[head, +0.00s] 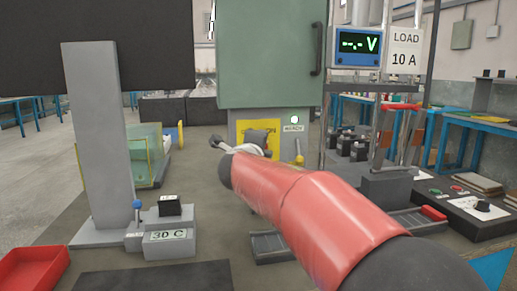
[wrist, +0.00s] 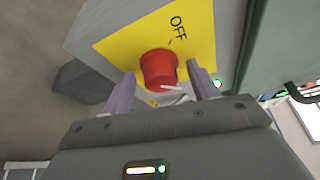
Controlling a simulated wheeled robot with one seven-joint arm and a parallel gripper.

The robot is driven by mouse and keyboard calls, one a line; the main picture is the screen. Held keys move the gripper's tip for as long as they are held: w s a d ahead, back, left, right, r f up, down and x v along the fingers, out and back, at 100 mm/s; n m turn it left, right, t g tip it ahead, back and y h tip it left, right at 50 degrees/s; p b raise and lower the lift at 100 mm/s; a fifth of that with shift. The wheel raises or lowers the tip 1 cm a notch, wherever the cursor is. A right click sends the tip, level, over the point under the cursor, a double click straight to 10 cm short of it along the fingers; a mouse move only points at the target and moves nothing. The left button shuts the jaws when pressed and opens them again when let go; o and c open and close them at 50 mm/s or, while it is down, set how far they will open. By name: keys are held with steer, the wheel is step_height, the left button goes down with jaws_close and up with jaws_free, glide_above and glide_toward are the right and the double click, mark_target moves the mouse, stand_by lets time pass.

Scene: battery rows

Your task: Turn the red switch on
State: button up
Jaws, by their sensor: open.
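The red switch (wrist: 159,70) is a round red knob on a yellow plate (wrist: 125,48) marked OFF. A white line shows at the knob's lower right edge. My gripper (wrist: 161,74) is open, with one finger on each side of the knob; whether either touches it I cannot tell. In the head view the yellow plate (head: 244,128) is on the grey box under the green cabinet, and the knob is hidden there behind my arm's end.
A green cabinet (head: 270,60) with a dark handle stands above the switch box. A meter (head: 357,46) and a LOAD 10 A sign (head: 404,48) are at the right. A red tray (head: 35,270) lies at lower left.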

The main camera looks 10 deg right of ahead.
steer(key=shift+s, duration=0.1)
steer(key=v, duration=0.7)
steer(key=shift+s, duration=0.3)
steer(key=shift+a, duration=0.2)
steer(key=s+a+f+n+y, duration=0.2)
steer(key=s+n+y, duration=0.3)
steer(key=n, duration=0.3)
steer(key=s+a+f+n+y, duration=0.2)
steer(key=s+a+n+y, duration=0.15)
steer(key=n, duration=0.35)
steer(key=s+d+f+n+g+h, duration=0.1)
steer(key=s+d+f+n+g, duration=0.3)
steer(key=s+f, duration=0.6)
steer(key=s+d+f+n+g+h, duration=0.1)
steer(key=s+d+f+n+g, duration=0.4)
steer(key=s+f, duration=0.5)
steer(key=shift+s+d+f+n+g, duration=0.15)
steer(key=shift+s+f+n+g, duration=0.35)
steer(key=shift+s, duration=0.7)
